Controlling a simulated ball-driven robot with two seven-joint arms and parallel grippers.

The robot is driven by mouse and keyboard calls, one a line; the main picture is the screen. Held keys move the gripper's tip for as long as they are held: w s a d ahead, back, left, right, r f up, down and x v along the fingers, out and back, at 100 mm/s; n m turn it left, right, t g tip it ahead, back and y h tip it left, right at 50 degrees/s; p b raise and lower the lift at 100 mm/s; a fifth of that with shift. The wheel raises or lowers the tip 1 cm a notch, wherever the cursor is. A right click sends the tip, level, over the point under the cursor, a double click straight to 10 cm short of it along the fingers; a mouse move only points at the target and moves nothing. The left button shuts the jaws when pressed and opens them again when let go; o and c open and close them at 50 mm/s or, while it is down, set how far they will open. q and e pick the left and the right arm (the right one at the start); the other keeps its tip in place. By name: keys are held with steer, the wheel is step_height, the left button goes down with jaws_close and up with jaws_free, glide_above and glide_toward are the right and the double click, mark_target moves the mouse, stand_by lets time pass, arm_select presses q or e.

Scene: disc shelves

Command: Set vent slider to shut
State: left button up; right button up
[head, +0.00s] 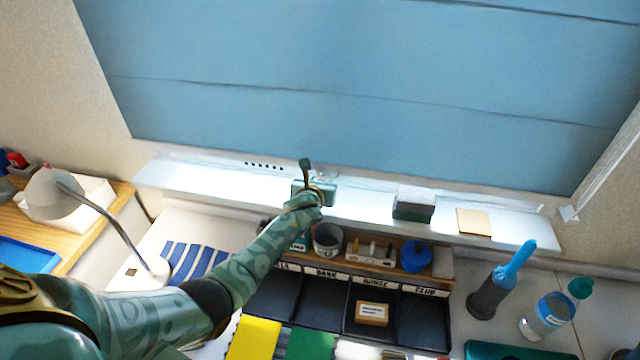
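A row of small dark vent slots (264,166) shows along the back of the white window sill, below the blue blind. My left arm reaches from the lower left to the sill, and my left gripper (306,183) is at the sill just right of the slots. A dark green upright piece stands at the gripper; I cannot tell whether it is a finger or the vent slider's knob. The slider itself is not clearly seen, being hidden or blended with the hand. The gripper's opening is too small and covered to judge. My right gripper is not in view.
On the sill, a grey-topped green block (414,204) and a tan pad (474,222) lie to the right. Below stands a black sorter (325,301) with a cup (327,239) and blue lid (415,257) on its shelf. A lamp (110,222) stands left, a bottle (547,317) right.

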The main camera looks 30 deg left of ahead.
arm_select(q)
jaws_close()
steer(key=a, duration=0.2)
steer(key=s+a+p, duration=0.1)
steer(key=a+p, duration=0.1)
steer(key=a, duration=0.1)
steer(key=shift+s+a+r, duration=0.25)
steer(key=shift+a+r, duration=0.05)
steer(key=shift+a, duration=0.05)
steer(key=a, duration=0.2)
steer(key=s+a, duration=0.1)
steer(key=a, duration=0.1)
steer(key=s+a+p, duration=0.1)
steer(key=a, duration=0.2)
steer(key=shift+f, duration=0.25)
steer(key=shift+a, duration=0.1)
steer(key=shift+c, duration=0.9)
jaws_free()
steer(key=shift+o, duration=0.9)
steer(key=shift+a, duration=0.1)
